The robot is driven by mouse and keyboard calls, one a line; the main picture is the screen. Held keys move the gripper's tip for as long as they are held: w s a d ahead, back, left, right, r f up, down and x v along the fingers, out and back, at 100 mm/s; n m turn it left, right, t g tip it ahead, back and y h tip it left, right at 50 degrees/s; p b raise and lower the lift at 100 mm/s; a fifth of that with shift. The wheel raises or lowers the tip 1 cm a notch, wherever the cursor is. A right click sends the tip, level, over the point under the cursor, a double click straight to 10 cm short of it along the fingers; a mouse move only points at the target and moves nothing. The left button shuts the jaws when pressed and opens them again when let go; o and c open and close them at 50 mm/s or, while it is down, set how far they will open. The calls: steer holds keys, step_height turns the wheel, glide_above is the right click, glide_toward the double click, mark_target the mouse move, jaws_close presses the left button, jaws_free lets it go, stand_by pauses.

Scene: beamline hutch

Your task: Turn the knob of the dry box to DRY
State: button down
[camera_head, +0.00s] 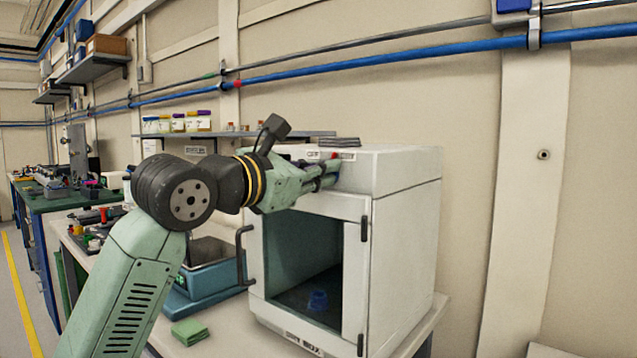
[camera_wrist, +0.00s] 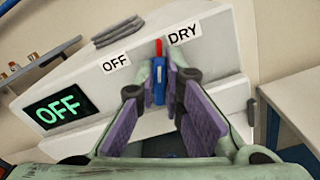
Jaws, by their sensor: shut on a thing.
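The white dry box (camera_head: 405,195) stands on the bench. My gripper (camera_head: 328,172) reaches its upper front panel. In the wrist view, my gripper (camera_wrist: 161,82) is shut on the knob (camera_wrist: 159,92), with a purple-padded finger on each side of it. The knob is blue with a red pointer tip that sits between the OFF label (camera_wrist: 115,64) and the DRY label (camera_wrist: 184,35). The display (camera_wrist: 57,110) reads OFF in green. In the head view my arm hides the knob and most of the panel.
The dry box's windowed door is at the front, with a dark handle (camera_head: 243,255); a small blue item (camera_head: 318,300) is inside. A teal device (camera_head: 205,282) and green pads (camera_head: 189,331) lie left of it. A shelf with jars (camera_head: 178,122) is on the wall behind.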

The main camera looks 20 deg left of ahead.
steer(key=shift+d+f+m+b, duration=0.1)
steer(key=shift+m+b, duration=0.7)
steer(key=shift+m, duration=1.4)
steer(key=c, duration=1.7)
jaws_free()
steer(key=shift+s, duration=0.1)
steer(key=v, duration=0.8)
